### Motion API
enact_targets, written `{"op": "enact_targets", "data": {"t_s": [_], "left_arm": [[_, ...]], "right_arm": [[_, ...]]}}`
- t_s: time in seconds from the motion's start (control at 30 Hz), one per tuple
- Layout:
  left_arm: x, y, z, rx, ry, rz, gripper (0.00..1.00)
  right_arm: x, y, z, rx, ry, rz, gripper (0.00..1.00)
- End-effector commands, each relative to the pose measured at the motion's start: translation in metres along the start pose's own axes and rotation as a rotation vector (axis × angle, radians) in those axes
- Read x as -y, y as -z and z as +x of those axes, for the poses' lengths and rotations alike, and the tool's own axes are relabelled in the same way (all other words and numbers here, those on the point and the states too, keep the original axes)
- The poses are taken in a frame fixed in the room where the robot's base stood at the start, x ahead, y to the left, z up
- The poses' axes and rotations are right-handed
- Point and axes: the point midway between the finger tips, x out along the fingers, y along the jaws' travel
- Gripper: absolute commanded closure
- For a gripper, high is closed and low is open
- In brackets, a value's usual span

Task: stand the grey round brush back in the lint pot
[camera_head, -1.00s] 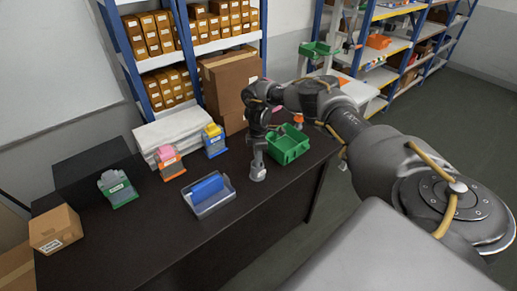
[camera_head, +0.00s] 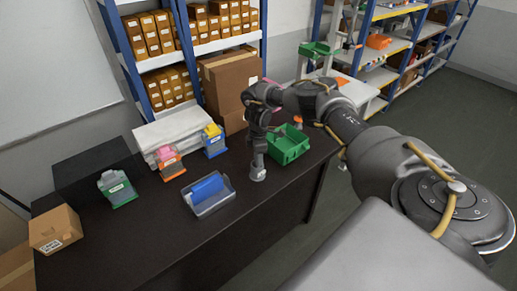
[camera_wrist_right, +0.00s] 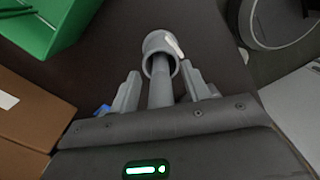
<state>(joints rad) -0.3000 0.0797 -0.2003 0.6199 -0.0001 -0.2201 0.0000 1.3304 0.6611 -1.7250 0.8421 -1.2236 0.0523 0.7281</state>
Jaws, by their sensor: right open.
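The grey lint pot (camera_head: 257,175) stands upright on the dark table, just below my right gripper (camera_head: 258,160). In the right wrist view the pot (camera_wrist_right: 153,42) shows its round open mouth. The grey brush (camera_wrist_right: 160,88) shows there as a straight grey rod running from the pot's mouth back between my fingers. Its lower end is hidden inside the pot. My right gripper (camera_wrist_right: 160,92) is open, with one finger on each side of the rod and a gap showing beside it. My left gripper is in neither view.
A green bin (camera_head: 290,148) stands close to the right of the pot. A large cardboard box (camera_head: 228,82) stands behind. The front of the table is clear.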

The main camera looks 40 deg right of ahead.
Motion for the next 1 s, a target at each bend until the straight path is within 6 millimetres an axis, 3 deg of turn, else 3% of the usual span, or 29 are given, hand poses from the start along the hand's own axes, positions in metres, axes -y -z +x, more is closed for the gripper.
{"op": "enact_targets", "data": {"t_s": [0.17,0.47,0.6,1.0], "left_arm": [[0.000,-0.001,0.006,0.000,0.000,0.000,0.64],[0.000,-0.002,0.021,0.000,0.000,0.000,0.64],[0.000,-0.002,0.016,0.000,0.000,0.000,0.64],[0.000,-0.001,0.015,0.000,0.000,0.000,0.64]], "right_arm": [[-0.002,0.001,-0.022,-0.004,-0.004,0.000,0.53],[-0.001,0.001,-0.079,-0.003,-0.004,-0.001,0.53],[-0.001,0.000,-0.100,-0.001,-0.004,-0.002,0.53],[0.000,0.000,-0.107,-0.001,-0.001,0.001,0.53]]}}
